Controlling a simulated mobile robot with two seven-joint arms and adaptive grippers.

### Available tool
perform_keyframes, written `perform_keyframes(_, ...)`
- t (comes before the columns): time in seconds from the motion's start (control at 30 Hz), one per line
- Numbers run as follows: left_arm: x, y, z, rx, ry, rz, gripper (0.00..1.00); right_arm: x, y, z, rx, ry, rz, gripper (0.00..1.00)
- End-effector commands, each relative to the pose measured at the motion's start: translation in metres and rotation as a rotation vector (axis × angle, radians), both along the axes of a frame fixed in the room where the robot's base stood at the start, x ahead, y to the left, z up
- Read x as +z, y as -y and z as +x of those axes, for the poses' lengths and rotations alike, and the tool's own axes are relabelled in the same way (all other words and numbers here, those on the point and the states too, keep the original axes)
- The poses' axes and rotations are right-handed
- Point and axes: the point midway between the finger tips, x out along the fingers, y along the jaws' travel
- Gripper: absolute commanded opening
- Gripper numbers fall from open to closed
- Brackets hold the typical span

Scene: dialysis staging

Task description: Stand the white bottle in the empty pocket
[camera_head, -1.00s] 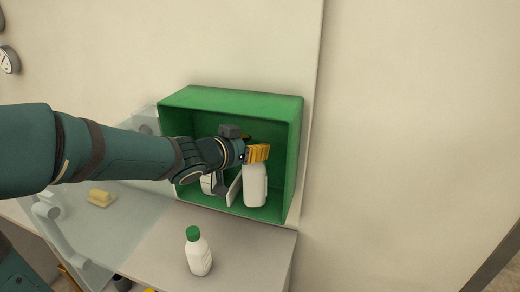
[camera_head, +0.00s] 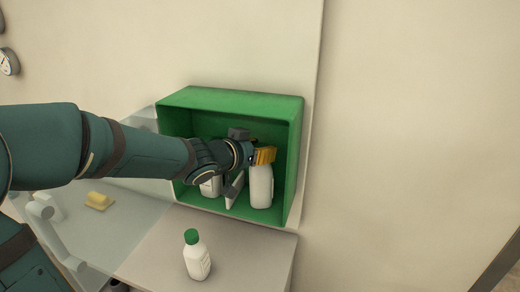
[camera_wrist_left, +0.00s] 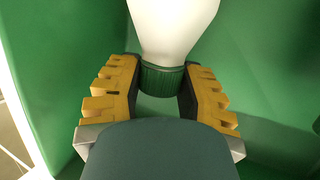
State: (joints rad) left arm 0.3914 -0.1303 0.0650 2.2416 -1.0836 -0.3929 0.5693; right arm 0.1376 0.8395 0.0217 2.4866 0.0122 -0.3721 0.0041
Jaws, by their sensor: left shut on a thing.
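A white bottle (camera_head: 261,188) is upright inside the green box (camera_head: 230,101), in the pocket right of a thin white divider (camera_head: 235,189). My left gripper (camera_head: 264,156) reaches in from the left and is shut on the bottle's top. In the left wrist view, the yellow fingers (camera_wrist_left: 158,88) sit on both sides of the bottle's green cap (camera_wrist_left: 161,80). I cannot tell whether the bottle's base touches the box floor. Another white bottle (camera_head: 210,187) stands left of the divider, partly hidden by my arm. My right gripper is out of view.
A third white bottle with a green cap (camera_head: 197,257) stands on the counter (camera_head: 165,250) in front of the box. A yellow block (camera_head: 99,201) lies farther left, beside a pale curved fixture (camera_head: 52,225). The counter right of the front bottle is clear.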

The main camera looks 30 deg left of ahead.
Motion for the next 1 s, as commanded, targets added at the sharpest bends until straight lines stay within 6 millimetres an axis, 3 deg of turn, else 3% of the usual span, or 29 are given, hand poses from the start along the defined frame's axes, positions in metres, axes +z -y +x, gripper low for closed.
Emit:
perform_keyframes(0.03, -0.002, 0.000, 0.000, 0.000, -0.001, 0.000, 0.43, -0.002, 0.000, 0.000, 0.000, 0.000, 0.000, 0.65)
perform_keyframes(0.1, -0.001, 0.000, 0.000, 0.000, -0.001, 0.000, 0.64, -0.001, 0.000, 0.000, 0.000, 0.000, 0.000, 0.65)
perform_keyframes(0.5, 0.004, 0.000, 0.000, 0.000, 0.000, 0.000, 0.64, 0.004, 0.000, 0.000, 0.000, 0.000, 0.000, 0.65)
perform_keyframes(0.67, 0.013, -0.004, -0.022, 0.002, 0.001, 0.001, 0.64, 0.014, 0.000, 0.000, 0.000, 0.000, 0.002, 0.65)
perform_keyframes(1.0, 0.034, -0.013, -0.087, 0.000, 0.002, 0.001, 0.64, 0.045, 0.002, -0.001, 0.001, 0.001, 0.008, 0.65)
